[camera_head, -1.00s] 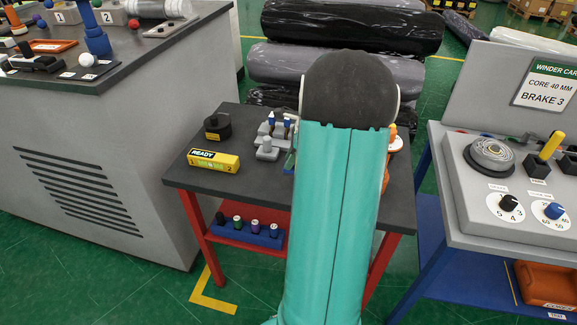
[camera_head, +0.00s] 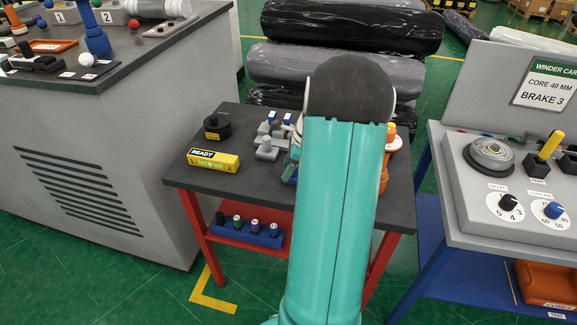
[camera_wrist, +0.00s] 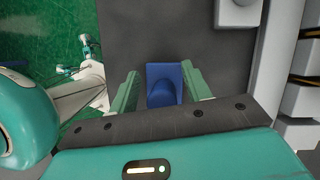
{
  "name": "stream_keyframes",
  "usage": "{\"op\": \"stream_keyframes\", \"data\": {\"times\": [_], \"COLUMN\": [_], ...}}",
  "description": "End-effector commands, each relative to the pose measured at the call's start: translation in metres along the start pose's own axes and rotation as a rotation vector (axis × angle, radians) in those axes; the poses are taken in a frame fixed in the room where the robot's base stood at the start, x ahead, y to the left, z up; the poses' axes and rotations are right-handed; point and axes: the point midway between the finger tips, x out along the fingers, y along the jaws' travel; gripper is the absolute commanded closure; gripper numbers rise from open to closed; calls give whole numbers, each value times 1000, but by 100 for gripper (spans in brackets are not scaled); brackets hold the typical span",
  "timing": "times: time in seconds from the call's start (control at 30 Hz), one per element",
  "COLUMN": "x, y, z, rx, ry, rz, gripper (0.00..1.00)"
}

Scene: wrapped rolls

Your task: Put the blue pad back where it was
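The blue pad (camera_wrist: 164,84) shows in the wrist view as a small blue block with a rounded raised part, over the dark table top. My gripper (camera_wrist: 161,70) has its two green fingers spread on either side of it. A narrow gap shows on the left of the pad and a very thin one on the right, so the fingers look open around it. In the head view my arm hides the gripper and most of the pad area. Whether the pad rests on the table is not clear.
An orange and white item (camera_head: 390,146) stands right of the arm. A grey control console (camera_head: 480,215) is at the right.

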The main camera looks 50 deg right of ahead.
Motion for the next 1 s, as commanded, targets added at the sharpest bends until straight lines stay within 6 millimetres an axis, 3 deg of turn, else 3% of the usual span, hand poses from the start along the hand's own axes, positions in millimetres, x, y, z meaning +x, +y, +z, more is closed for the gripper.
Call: {"op": "stream_keyframes", "data": {"times": [0.27,0.7,1.0], "x": [-8,-94,-123], "y": [0,-1,0], "z": [1,1,1], "rx": [0,-1,0], "ry": [0,1,0], "rz": [-2,-4,-1], "gripper": [52,52,52]}}
